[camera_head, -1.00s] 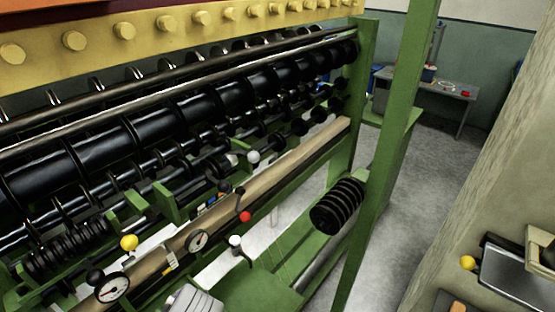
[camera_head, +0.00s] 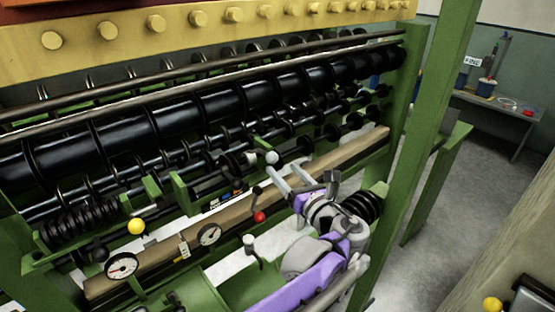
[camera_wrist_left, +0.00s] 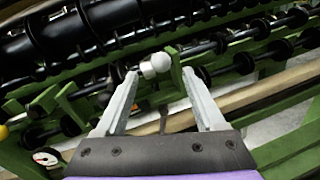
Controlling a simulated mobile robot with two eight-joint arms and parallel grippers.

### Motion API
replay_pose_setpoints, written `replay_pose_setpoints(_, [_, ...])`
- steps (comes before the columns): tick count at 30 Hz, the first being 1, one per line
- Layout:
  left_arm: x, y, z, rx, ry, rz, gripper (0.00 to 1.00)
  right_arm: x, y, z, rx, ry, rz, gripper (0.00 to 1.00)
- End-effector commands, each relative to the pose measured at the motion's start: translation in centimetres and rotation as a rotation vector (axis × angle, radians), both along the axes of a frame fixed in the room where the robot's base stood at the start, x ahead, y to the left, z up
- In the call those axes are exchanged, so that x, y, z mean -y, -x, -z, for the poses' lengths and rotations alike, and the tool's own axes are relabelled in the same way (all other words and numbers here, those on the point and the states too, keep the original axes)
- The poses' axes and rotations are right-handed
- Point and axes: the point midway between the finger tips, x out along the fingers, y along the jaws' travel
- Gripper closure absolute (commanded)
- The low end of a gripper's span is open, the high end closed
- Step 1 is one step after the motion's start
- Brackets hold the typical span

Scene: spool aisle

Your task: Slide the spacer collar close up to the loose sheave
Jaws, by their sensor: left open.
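My left gripper (camera_head: 281,168) is open and empty above the wooden rail. Its pale fingers also show in the left wrist view (camera_wrist_left: 160,74), apart, with a white ball knob (camera_wrist_left: 160,62) just beyond and between the tips. The knob is just left of the fingertips in the head view (camera_head: 272,157). A small pale piece (camera_head: 252,157) beside it may be the spacer collar; I cannot tell for sure. A black disc (camera_head: 229,164) on the shaft to its left may be the loose sheave. My right gripper is not in view.
Long black spooled rollers (camera_head: 150,130) fill the machine behind the wooden rail (camera_head: 345,150). A red knob (camera_head: 259,217), gauges (camera_head: 121,265) and a yellow knob (camera_head: 136,227) stand along the front. A green post (camera_head: 420,150) rises at the right.

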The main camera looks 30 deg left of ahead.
Motion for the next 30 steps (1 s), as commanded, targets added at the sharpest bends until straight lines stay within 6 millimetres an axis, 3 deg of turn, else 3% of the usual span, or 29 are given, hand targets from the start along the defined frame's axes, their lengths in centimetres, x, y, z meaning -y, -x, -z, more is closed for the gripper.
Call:
replay_pose_setpoints(3, [-2.1,-1.3,-0.1,0.001,0.0,-0.005,0.29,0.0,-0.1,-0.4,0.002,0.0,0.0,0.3])
replay_pose_setpoints(9, [-4.3,-2.8,-0.1,0.001,0.001,-0.003,0.29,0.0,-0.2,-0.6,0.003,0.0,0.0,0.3])
replay_pose_setpoints(21, [-5.0,-3.3,0.0,0.001,0.002,0.0,0.29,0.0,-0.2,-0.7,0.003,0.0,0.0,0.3])
replay_pose_setpoints(23, [-5.0,-3.3,0.0,0.001,0.002,0.0,0.36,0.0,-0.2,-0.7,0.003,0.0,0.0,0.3])
replay_pose_setpoints(30, [-5.0,-3.3,0.0,0.001,0.002,0.001,0.79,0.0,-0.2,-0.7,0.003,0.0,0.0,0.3])
